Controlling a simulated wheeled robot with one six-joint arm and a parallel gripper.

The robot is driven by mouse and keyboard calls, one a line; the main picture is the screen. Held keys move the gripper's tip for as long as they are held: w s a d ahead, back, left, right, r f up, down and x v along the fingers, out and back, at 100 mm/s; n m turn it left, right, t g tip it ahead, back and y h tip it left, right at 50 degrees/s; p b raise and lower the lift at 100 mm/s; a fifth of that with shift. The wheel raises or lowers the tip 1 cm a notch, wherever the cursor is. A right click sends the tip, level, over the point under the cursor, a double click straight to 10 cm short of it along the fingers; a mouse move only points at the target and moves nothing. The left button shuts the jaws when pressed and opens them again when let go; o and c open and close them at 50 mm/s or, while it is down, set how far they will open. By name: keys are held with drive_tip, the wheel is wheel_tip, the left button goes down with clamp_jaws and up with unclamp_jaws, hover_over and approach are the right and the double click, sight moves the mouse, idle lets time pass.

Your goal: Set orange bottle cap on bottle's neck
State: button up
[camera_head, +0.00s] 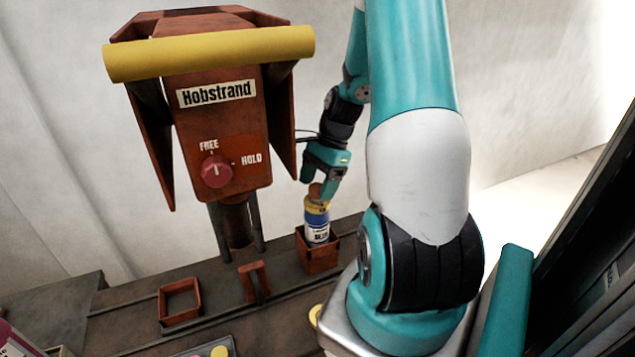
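The bottle (317,223) stands upright in a small rust-red square holder (319,259) on the dark bench. It has a yellow top band, a blue band and a white label too small to read surely. The orange bottle cap (315,191), brownish in this light, is right at the top of the bottle. My gripper (320,187) points down over the bottle, with its teal fingers on either side of the cap. I cannot tell whether the cap touches the neck, as the fingers and cap hide it.
A rust-red machine labelled Hobstrand (216,95), with a yellow bar (209,54) and a FREE/HOLD knob (216,171), stands close left of my gripper. An empty square holder (180,301) and an upright red frame (254,283) are on the bench (120,325). A yellow disc (220,351) lies at the front.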

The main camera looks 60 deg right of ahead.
drive_tip(key=shift+r, duration=0.1)
drive_tip(key=v, duration=1.7)
drive_tip(key=shift+d, duration=0.15)
drive_tip(key=shift+s, duration=0.1)
